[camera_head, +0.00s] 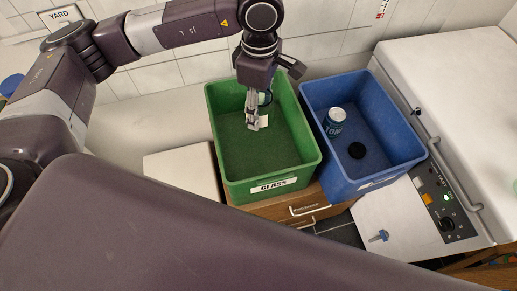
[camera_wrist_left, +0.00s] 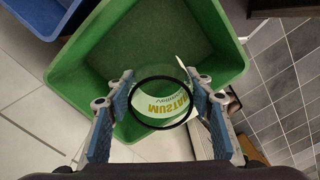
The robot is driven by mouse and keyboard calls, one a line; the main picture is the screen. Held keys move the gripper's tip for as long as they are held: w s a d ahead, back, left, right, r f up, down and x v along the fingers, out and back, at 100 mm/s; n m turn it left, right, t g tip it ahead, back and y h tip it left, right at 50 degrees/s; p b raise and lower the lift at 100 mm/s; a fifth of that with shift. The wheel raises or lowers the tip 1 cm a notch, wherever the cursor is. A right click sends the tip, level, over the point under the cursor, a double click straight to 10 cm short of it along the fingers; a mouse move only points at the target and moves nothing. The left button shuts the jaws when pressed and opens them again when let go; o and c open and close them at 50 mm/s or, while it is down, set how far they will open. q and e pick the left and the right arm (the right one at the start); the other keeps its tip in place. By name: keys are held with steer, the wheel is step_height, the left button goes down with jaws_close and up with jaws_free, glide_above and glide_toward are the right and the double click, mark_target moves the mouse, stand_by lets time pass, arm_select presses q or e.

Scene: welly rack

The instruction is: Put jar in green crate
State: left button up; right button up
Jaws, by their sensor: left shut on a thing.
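The jar is see-through with a dark ring at its rim and a pale label with yellow letters; it shows in the left wrist view (camera_wrist_left: 165,103). My left gripper (camera_head: 256,118) is shut on the jar and points down inside the outline of the green crate. In the head view only a bit of the jar's pale label (camera_head: 263,121) shows beside the fingers. The green crate (camera_head: 268,174) has a "GLASS" label on its front. I cannot tell how far the jar is above the crate's floor. My right gripper is not in view.
A white appliance (camera_head: 455,85) is at the right. A wooden drawer unit (camera_head: 300,208) is under the crates.

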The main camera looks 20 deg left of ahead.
arm_select(q)
steer(key=shift+w+f+n, duration=0.25)
steer(key=shift+f+n, duration=0.1)
steer(key=shift+n, duration=0.15)
steer(key=shift+w+f+n, duration=0.15)
steer(key=shift+f+n, duration=0.05)
steer(key=shift+n, duration=0.1)
glide_above(260, 156)
step_height(260, 156, down, 4)
step_height(260, 156, down, 12)
steer(key=shift+w+r+p, duration=0.1)
steer(key=shift+p, duration=1.1)
step_height(260, 156, down, 4)
steer(key=shift+r, duration=0.25)
steer(key=shift+f, duration=0.3)
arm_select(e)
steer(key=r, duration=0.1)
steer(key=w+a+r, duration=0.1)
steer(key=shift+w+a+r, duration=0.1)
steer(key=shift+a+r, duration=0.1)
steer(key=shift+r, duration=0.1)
